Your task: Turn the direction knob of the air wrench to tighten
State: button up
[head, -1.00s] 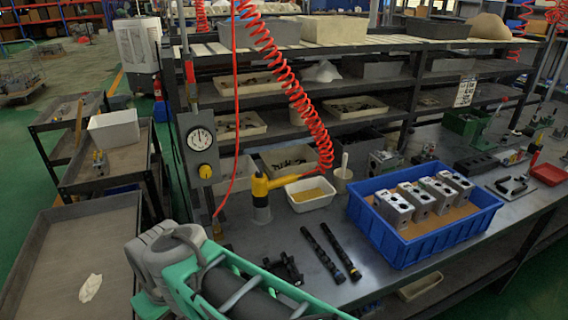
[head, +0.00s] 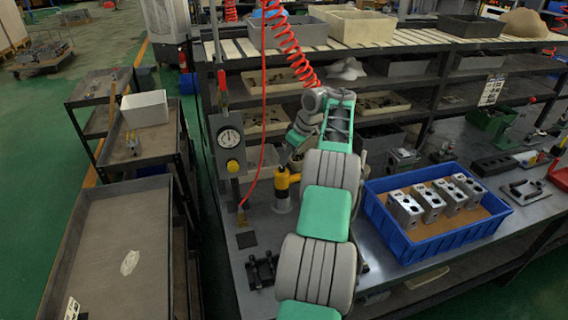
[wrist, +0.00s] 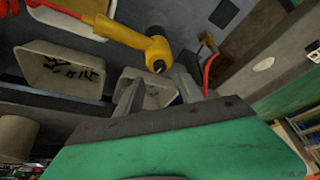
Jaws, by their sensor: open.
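The yellow air wrench (head: 282,187) stands on the bench, below the red coiled hose and partly hidden by my arm. I cannot tell whether that end is the direction knob. My gripper (wrist: 158,76) is open, with its two fingers on either side of the line to that end. No contact shows. In the head view my gripper (head: 288,157) is close above the wrench and small.
A blue crate (head: 408,250) with several metal valve blocks stands right of my arm. A gauge panel (head: 229,142) with a yellow knob and a red hose (head: 262,130) are at the left. A black fixture (head: 262,270) lies at the bench front. Shelves with bins stand behind.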

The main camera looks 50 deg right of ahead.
aim_at(282, 168)
jog(key=x, duration=0.5)
jog(key=shift+w+f, duration=0.1)
jog(key=shift+f, duration=0.2)
grip_shut()
